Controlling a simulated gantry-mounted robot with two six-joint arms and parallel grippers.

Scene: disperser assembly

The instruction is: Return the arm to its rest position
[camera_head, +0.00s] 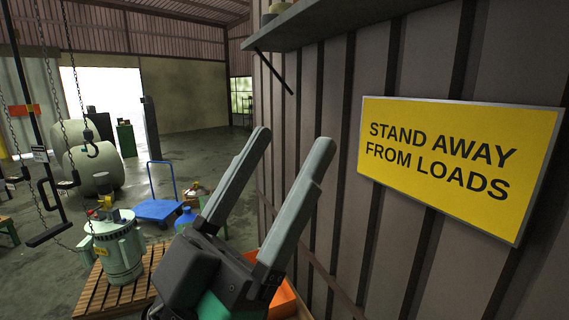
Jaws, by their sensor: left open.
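My left gripper (283,150) is in the lower middle of the head view. Its two long grey fingers point up and to the right. They stand apart with nothing between them, so the gripper is open and empty. It is raised in front of the ribbed wall. My right gripper is not in view. The pale green disperser machine (118,252) stands on a wooden pallet (97,305) at the lower left, to the left of my gripper and apart from it.
A yellow warning sign (458,158) hangs on the ribbed wall at right, below a shelf (335,22). A chain hoist hook (91,148) hangs at left. A blue cart (157,209) stands on open floor. An orange bin (283,300) is partly hidden behind my gripper.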

